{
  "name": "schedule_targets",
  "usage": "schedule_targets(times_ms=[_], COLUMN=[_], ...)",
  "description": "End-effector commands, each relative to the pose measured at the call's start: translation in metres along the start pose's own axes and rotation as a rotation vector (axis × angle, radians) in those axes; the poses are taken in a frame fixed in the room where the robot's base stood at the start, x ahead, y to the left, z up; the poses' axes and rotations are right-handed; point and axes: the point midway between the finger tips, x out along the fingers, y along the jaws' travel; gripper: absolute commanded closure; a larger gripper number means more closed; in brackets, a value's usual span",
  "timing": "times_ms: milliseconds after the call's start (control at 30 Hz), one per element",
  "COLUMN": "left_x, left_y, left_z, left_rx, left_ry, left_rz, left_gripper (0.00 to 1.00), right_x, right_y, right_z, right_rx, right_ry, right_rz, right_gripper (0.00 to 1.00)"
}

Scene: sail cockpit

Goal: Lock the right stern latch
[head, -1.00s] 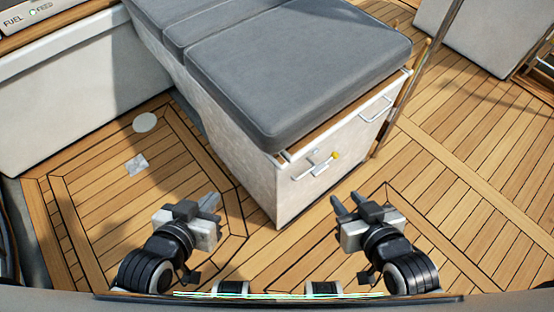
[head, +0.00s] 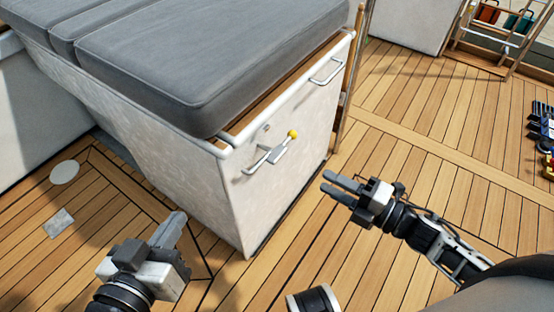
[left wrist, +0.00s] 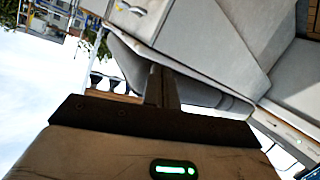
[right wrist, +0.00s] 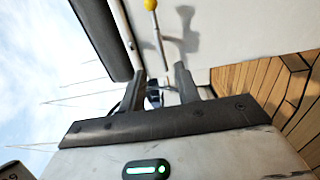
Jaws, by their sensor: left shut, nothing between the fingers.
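The stern latch (head: 268,155) is a metal lever with a yellow knob (head: 293,134) at its upper right end, on the white end face of the cushioned seat locker (head: 235,215). The knob also shows at the top of the right wrist view (right wrist: 150,4). My right gripper (head: 325,184) is open and empty, to the right of and below the latch, apart from it. Its two spread fingers show in the right wrist view (right wrist: 163,85). My left gripper (head: 176,222) is shut and empty, low at the left of the locker.
A metal grab handle (head: 325,71) sits on the same face, above and right of the latch. A wooden post (head: 353,75) stands at the locker's right corner. Teak deck (head: 430,150) lies open to the right. A rack (head: 495,35) stands at the back right.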

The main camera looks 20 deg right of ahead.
Motion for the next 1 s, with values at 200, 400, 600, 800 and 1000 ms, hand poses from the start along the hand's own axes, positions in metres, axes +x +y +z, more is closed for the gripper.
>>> schedule_targets(times_ms=[200,400,600,800,1000], left_x=[0.002,0.003,0.004,0.004,0.003], left_y=[0.002,0.004,0.005,0.006,0.007], left_z=[-0.001,-0.002,-0.003,-0.004,-0.008], left_rx=[-0.030,-0.059,-0.083,-0.096,-0.099], left_ry=[0.024,0.044,0.057,0.064,0.072], left_rz=[0.016,0.032,0.045,0.053,0.056], left_gripper=[1.00,1.00,1.00,1.00,1.00], right_x=[0.047,0.091,0.125,0.141,0.143], right_y=[0.001,0.001,0.001,0.001,0.001], right_z=[0.000,0.000,0.000,0.000,0.000], right_rx=[0.000,0.002,0.004,0.006,0.006], right_ry=[0.000,-0.001,-0.002,-0.003,-0.003], right_rz=[0.006,0.005,0.003,0.002,0.001], right_gripper=[0.67,0.67,0.67,0.67,0.67])
